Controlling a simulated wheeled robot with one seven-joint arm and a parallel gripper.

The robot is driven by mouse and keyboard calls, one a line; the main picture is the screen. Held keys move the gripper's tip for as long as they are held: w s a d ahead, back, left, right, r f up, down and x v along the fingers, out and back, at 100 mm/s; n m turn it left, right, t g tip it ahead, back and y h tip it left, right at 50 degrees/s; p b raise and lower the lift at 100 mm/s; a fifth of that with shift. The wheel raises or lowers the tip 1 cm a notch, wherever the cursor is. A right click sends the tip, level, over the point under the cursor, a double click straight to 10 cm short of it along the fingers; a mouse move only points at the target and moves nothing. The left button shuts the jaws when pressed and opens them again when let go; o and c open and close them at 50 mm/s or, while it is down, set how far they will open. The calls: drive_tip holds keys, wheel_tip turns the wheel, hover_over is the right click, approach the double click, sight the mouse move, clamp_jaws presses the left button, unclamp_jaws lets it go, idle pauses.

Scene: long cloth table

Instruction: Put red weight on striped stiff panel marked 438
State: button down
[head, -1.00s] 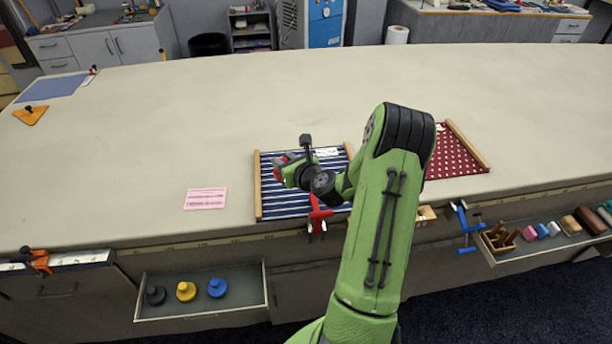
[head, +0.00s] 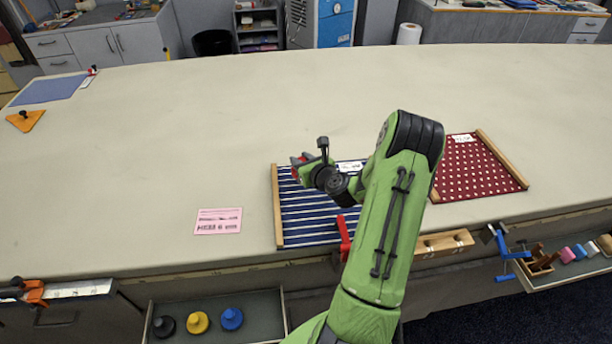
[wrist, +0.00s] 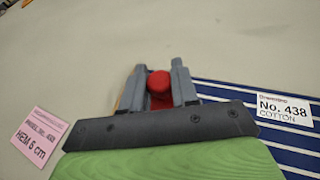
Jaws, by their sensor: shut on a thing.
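My gripper (head: 298,166) is shut on the red weight (wrist: 159,84), whose round knob shows between the fingers in the wrist view. Little of the weight shows in the head view. The striped stiff panel (head: 300,216) is blue and white with wooden side strips and lies at the table's front edge. Its tag (wrist: 286,109) reads No. 438 COTTON. In the head view my gripper appears over the panel's far left corner. In the wrist view the panel lies to the right of the fingers. My arm hides the panel's right part.
A red dotted panel (head: 470,168) lies to the right. A pink card (head: 218,221) lies left of the striped panel. A red clamp (head: 344,238) grips the front edge. An open drawer (head: 262,314) below holds black, yellow and blue weights.

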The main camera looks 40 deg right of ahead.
drive_tip(key=shift+w+f+b, duration=0.1)
drive_tip(key=shift+f+b, duration=0.4)
drive_tip(key=shift+f, duration=1.3)
drive_tip(key=c, duration=0.8)
unclamp_jaws()
drive_tip(key=shift+c, duration=0.2)
drive_tip(key=v, duration=1.1)
drive_tip(key=shift+s+a+r+b, duration=0.1)
drive_tip(key=shift+s+r+b, duration=0.1)
drive_tip(key=shift+s+b, duration=0.2)
drive_tip(key=a+r+n+g+y, duration=0.3)
drive_tip(key=a+n, duration=0.9)
drive_tip(key=n, duration=0.1)
drive_tip(key=a+r+n+g+y, duration=0.3)
drive_tip(key=a+n+g, duration=0.1)
drive_tip(key=a+n, duration=0.8)
drive_tip(key=s+a+r+n+h, duration=0.1)
drive_tip(key=s+r+n, duration=0.3)
drive_tip(key=s+n, duration=0.3)
drive_tip(key=s+a+r+n+g+h, duration=0.1)
drive_tip(key=s+a+r+n, duration=0.1)
drive_tip(key=s+r+n, duration=0.3)
drive_tip(key=s+n, duration=0.1)
drive_tip(key=s, duration=0.2)
drive_tip(key=shift+a+n+h, duration=0.3)
drive_tip(key=shift+n, duration=0.1)
